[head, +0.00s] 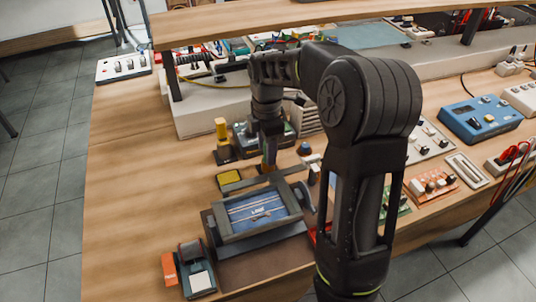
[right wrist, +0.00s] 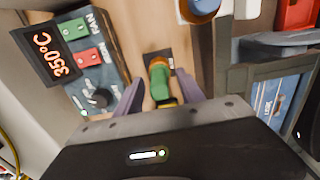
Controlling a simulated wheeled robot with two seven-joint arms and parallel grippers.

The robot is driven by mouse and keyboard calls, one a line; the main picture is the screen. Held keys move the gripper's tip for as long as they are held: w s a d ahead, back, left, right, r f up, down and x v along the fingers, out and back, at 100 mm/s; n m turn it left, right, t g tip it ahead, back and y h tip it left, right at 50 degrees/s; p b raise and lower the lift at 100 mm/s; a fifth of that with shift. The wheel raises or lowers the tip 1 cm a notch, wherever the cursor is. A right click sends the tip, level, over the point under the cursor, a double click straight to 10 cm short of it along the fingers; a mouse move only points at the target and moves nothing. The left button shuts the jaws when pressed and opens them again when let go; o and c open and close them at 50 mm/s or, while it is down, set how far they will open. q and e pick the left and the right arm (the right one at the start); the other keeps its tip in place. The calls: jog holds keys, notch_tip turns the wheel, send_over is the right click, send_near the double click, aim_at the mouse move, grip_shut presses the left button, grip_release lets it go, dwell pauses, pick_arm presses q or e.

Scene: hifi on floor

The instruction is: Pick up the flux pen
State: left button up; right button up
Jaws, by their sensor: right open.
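A slim upright item with a green upper part (right wrist: 160,75) stands on a small dark base in the right wrist view; it may be the flux pen, but no label is readable. My right gripper (right wrist: 160,95) is open, with one purple-grey finger on each side of it. I cannot tell whether the fingers touch it. In the head view my right gripper (head: 268,165) points down at the bench, behind the board holder, and mostly hides the item. My left gripper is not in view.
A board holder (head: 225,240) with a blue board (head: 260,212) stands just in front of the gripper. A station (right wrist: 85,60) reading 350°C stands close behind it. The bench's left side (head: 130,200) is clear.

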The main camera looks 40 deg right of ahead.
jog(key=shift+c, duration=0.6)
grip_shut()
dwell(0.3)
